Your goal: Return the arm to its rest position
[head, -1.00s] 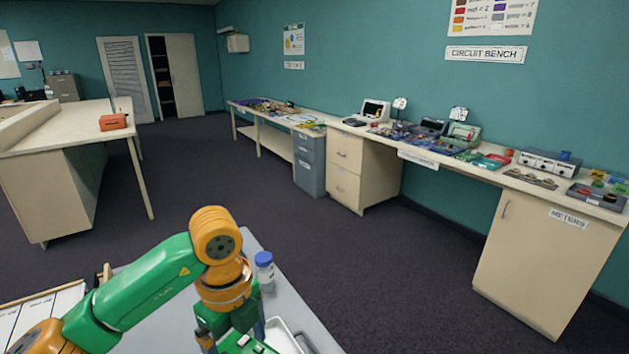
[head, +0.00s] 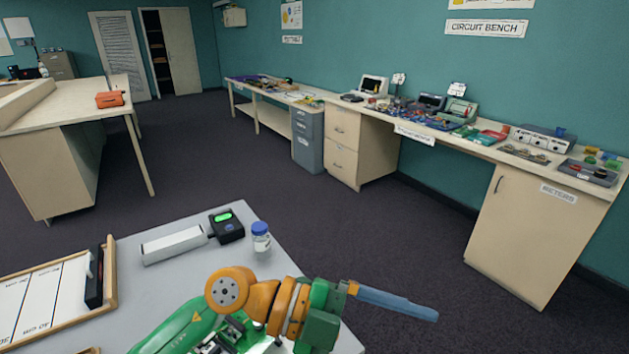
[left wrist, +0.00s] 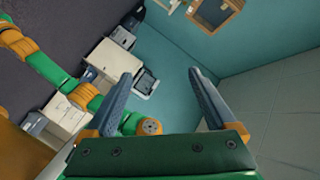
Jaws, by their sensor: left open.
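My left arm (head: 245,295) crosses the bottom of the head view, green and orange, folded low in front of the grey table. Its gripper (head: 425,313) points right, past the table's right edge over open floor, with blue-grey fingers seen side-on. In the left wrist view the two fingers of this gripper (left wrist: 162,65) stand wide apart with nothing between them. My right gripper does not show.
The grey table (head: 150,280) holds a blue-capped bottle (head: 261,240), a black device with a green display (head: 227,226), a pale bar (head: 174,245) and a wooden-framed board (head: 55,295). Dark floor (head: 400,245) lies clear between it and the circuit bench (head: 480,150).

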